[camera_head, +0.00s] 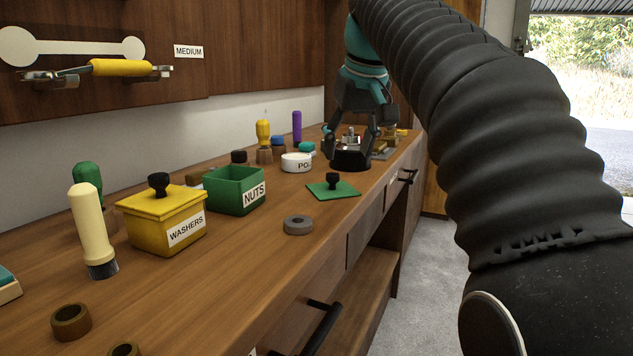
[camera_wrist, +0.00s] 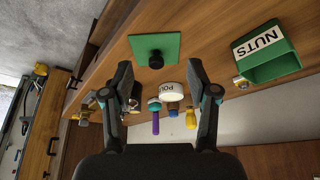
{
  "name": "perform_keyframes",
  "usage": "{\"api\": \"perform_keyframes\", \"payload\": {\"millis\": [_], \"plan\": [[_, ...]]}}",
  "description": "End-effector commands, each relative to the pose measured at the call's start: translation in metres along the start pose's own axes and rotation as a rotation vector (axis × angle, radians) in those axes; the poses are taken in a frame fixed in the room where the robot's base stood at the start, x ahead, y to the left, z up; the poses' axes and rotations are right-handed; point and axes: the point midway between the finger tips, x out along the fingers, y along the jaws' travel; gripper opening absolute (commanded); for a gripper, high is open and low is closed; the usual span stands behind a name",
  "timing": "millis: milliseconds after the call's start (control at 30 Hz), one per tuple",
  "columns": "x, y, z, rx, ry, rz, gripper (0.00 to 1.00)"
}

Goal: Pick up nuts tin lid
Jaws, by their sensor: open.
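The nuts tin lid (camera_head: 333,188) is a flat green square with a black knob. It lies on the workbench to the right of the open green nuts tin (camera_head: 236,190). My gripper (camera_head: 354,138) is open and empty, fingers pointing down, above the bench beyond the lid. In the wrist view the lid (camera_wrist: 155,50) lies past the fingertips, roughly centred between them, its knob toward my gripper (camera_wrist: 165,80). The nuts tin (camera_wrist: 268,60) shows at the upper right there. Nothing hides the lid in either view.
A yellow washers tin (camera_head: 163,222) with its lid on stands left of the nuts tin. A grey ring (camera_head: 298,225) lies near the bench's front edge. A white round tin (camera_head: 296,162) and several upright handled tools stand behind the lid. Bench surface around the lid is clear.

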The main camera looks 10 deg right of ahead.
Motion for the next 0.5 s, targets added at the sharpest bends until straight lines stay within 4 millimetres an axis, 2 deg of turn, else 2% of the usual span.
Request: {"api": "perform_keyframes", "payload": {"millis": [33,200,367,500], "plan": [[-0.004,0.003,-0.013,-0.004,-0.003,-0.002,0.59],[-0.015,0.009,-0.036,-0.021,-0.011,-0.007,0.59],[-0.018,0.013,-0.043,-0.026,-0.014,-0.009,0.59],[-0.011,0.014,-0.043,-0.025,-0.017,-0.009,0.59]]}}
